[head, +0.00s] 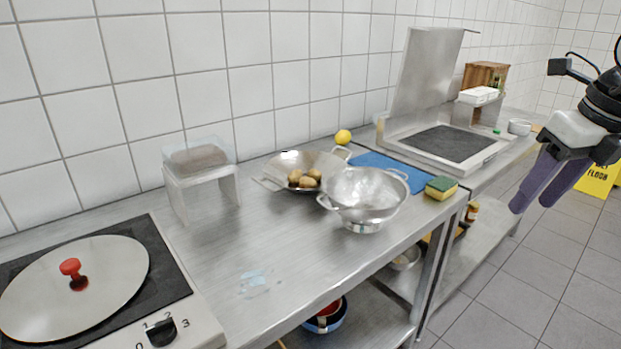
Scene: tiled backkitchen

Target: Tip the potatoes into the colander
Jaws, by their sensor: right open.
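Several potatoes (306,180) lie in a shallow metal pan (289,160) with handles on the steel counter, near the wall. The metal colander (367,196) stands upright in front and to the right of the pan, overlapping it in the view. The colander has two side handles and looks empty. My right gripper (533,203) is at the right, over the floor beyond the counter's front edge, with its purple fingers apart and empty. It is well away from the pan and the colander. My left gripper is not in the head view.
A blue board (376,166) lies behind the colander, with a sponge (441,187) to its right and a lemon (343,136) near the wall. A small stand (202,186) is left of the pan. A hob (95,284) with a lid (40,290) is at front left. The counter's front middle is mostly clear.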

